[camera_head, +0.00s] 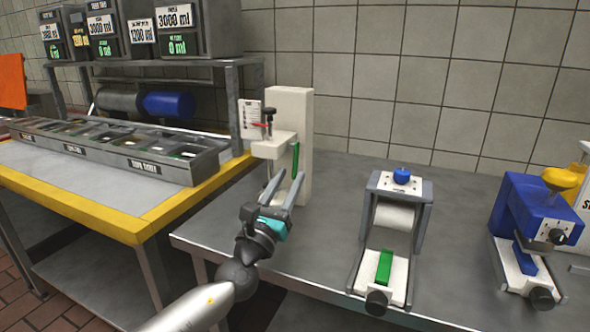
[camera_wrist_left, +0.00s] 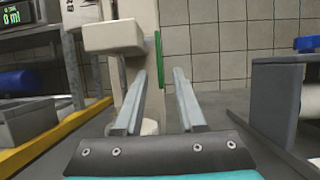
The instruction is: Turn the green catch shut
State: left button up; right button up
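A narrow green upright piece (camera_head: 295,159) that looks like the catch is on the side of a tall white stand (camera_head: 293,115) at the back of the grey table. It also shows in the left wrist view (camera_wrist_left: 159,58), just ahead of the fingertips. My left gripper (camera_head: 285,182) is open and empty, with its fingers pointing up at the stand, below and in front of the green piece. In the left wrist view the gripper (camera_wrist_left: 159,76) has a clear gap between its fingers. I cannot tell whether a finger touches the stand. My right gripper is not in view.
A roller device (camera_head: 426,205) with a green block (camera_head: 384,266) stands right of my left arm. A blue machine (camera_head: 536,207) is further right. A steel tray row (camera_head: 185,171) sits on the yellow-edged table (camera_head: 137,226) at left. Bare grey table (camera_head: 335,195) lies between stand and roller device.

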aim_at(293, 171)
pick_arm(q)
jog(key=shift+b+x, duration=0.3)
jog(key=shift+x, duration=1.7)
grip_shut()
